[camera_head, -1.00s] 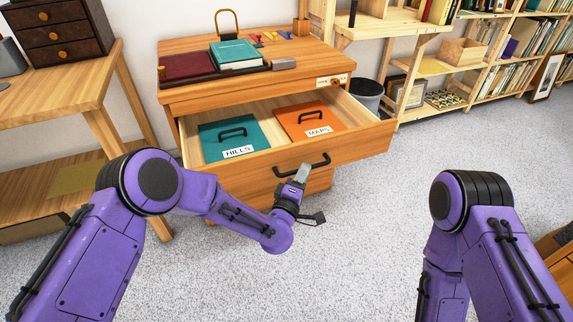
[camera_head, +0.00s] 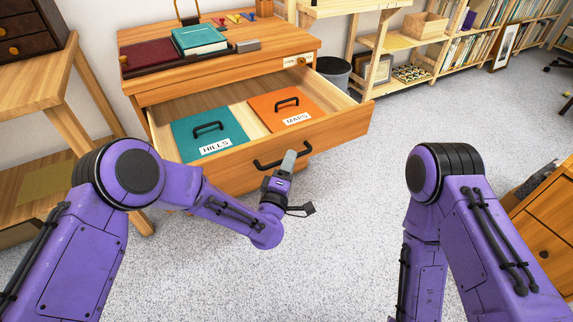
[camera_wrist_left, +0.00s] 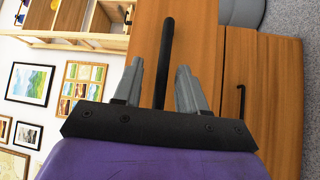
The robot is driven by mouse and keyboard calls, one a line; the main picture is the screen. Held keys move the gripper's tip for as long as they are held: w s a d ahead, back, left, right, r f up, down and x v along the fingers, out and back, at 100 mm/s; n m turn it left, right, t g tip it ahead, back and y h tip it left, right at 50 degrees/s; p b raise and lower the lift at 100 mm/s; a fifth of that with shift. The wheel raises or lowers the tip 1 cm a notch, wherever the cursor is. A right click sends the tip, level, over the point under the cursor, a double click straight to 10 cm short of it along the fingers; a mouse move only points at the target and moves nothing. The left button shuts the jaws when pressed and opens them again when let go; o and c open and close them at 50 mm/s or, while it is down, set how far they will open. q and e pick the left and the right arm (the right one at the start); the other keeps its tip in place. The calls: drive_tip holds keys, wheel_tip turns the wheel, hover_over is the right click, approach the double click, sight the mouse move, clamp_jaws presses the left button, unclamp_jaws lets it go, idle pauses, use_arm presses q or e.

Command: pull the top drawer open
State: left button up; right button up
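The top drawer (camera_head: 325,131) of the wooden cabinet (camera_head: 215,82) stands well open and holds a teal "HILLS" folder (camera_head: 190,128) and an orange "MAPS" folder (camera_head: 273,113). Its black bar handle (camera_head: 267,165) is on the drawer front. In the left wrist view the handle bar (camera_wrist_left: 168,50) runs between the spread fingers (camera_wrist_left: 158,85), with a gap on each side. My right arm shows at the right, but its gripper is out of view.
On the cabinet top lie a dark red book (camera_head: 153,55) and a teal book (camera_head: 200,41). A lower drawer with its own handle (camera_wrist_left: 240,102) is closed. A grey bin (camera_head: 333,71) stands right of the cabinet, and a wooden table (camera_head: 40,82) left. The floor in front is clear.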

use_arm(q)
drive_tip(key=v, duration=1)
drive_tip(key=shift+s+a+p, duration=0.2)
drive_tip(key=shift+a+p, duration=0.15)
drive_tip(key=shift+p, duration=0.1)
drive_tip(key=shift+f, duration=0.1)
